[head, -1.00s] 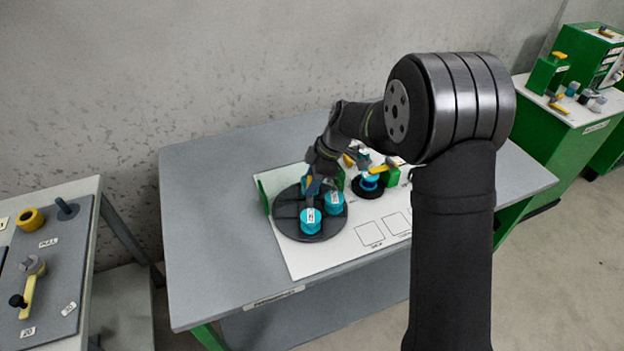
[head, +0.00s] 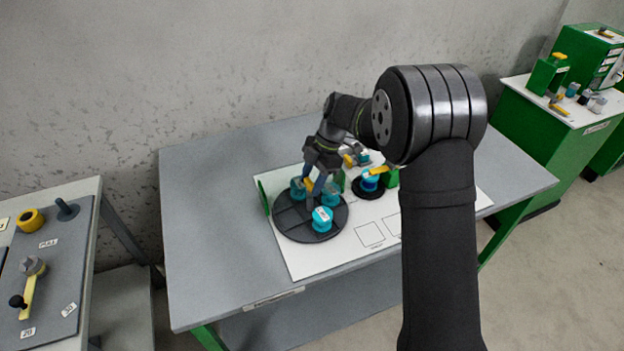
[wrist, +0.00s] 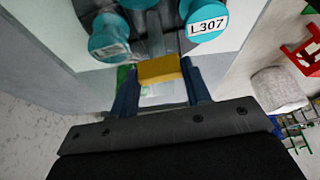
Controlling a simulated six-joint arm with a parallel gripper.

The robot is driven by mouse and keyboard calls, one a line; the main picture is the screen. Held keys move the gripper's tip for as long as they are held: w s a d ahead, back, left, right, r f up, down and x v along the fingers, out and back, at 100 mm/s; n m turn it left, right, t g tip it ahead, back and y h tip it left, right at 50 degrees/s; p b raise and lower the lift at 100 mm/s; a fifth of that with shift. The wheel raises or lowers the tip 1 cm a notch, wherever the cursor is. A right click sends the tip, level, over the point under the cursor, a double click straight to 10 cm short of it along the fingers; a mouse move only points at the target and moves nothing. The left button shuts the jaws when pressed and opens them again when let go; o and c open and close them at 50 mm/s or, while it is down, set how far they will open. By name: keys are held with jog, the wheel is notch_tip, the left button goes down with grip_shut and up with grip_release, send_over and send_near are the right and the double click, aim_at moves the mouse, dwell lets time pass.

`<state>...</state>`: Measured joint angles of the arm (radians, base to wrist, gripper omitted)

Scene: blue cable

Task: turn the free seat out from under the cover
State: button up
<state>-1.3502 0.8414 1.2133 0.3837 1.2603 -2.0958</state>
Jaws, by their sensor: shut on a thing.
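A dark round turntable (head: 290,228) lies on the white board and carries teal spools. One labelled spool (head: 322,219) stands at its front, another (head: 330,192) at the right and a third (head: 297,188) at the back left. My gripper (head: 309,187) is low over the turntable, between the spools. In the wrist view my gripper (wrist: 160,82) is shut on a yellow block (wrist: 160,70), with teal spools beyond it, one labelled L307 (wrist: 207,20). Upright green plates (head: 263,196) stand beside the turntable. I cannot make out the cover or the free seat clearly.
A smaller dark base with a blue-teal spool (head: 369,182) and yellow part stands right of the turntable. The white board (head: 310,264) has printed squares and free room in front. The grey table (head: 215,240) is bare at left. My arm hides part of the right side.

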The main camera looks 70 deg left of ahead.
jog(key=shift+a+n+t+h, duration=0.1)
jog(key=shift+n+t+h, duration=0.3)
jog(key=shift+n, duration=1.15)
jog(key=shift+a+n+t+h, duration=0.1)
jog(key=shift+n+h, duration=0.6)
jog(key=shift+n, duration=0.85)
jog(key=shift+s+n+t+h, duration=0.1)
jog(key=shift+n+t+h, duration=0.3)
jog(key=shift+n, duration=1.05)
jog(key=shift+s+n+t+h, duration=0.1)
jog(key=shift+n+t+h, duration=0.3)
jog(key=shift+n, duration=1.05)
jog(key=shift+a+n+t, duration=0.1)
jog(key=shift+n+t, duration=0.2)
jog(key=shift+n, duration=0.2)
jog(key=o, duration=1.4)
jog(key=shift+r, duration=0.1)
jog(key=v, duration=1.2)
